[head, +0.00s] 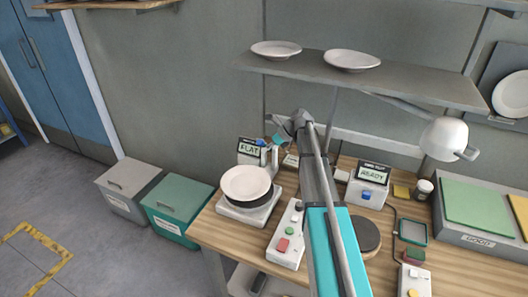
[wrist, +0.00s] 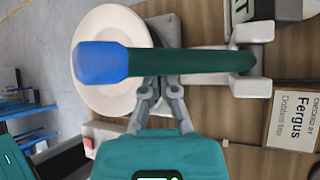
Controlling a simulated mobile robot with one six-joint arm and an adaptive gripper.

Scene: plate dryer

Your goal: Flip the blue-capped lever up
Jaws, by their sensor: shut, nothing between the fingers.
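The lever's dark green shaft (wrist: 190,62) lies across the wrist view, with its blue cap (wrist: 102,63) at the left end and a light grey bracket (wrist: 253,75) at the right end. My gripper (wrist: 160,86) is shut and empty. Its fingertips are at the shaft's lower edge in this view, close to the middle; I cannot tell whether they touch it. The lever's cap end overlaps a white plate (wrist: 112,32) behind it. In the head view the plate (head: 246,182) rests on a dark round plate base; the lever there is small and partly hidden by my arm.
A "FLAT" display box (head: 249,151) stands behind the plate. A "READY" box (head: 371,180) and a lamp (head: 444,139) are on the right. A shelf (head: 400,82) with plates hangs above.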

